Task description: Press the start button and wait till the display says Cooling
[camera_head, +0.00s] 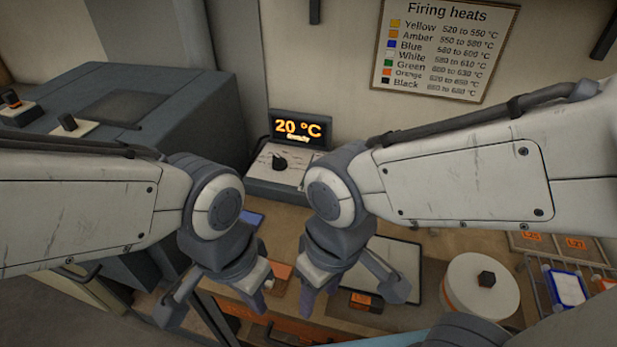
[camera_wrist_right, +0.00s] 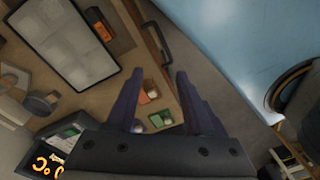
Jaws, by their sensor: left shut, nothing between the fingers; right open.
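The display (camera_head: 300,128) stands on the controller at the back, reading "20 °C" in orange with a small line below that looks like "Ready". The controller's pale top (camera_head: 265,160) carries a black knob (camera_head: 279,163). Its right part is hidden behind my right arm, and I cannot make out a start button there. In the right wrist view the display (camera_wrist_right: 48,167) shows at the lower left, partly cut off. My left gripper (camera_head: 257,298) is shut and empty over the bench front. My right gripper (camera_wrist_right: 160,75) is open and empty, pointing down, apart from the controller.
A blue-grey kiln-like box (camera_head: 150,105) with switches on top stands at left. A firing heats chart (camera_head: 445,48) hangs on the wall.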

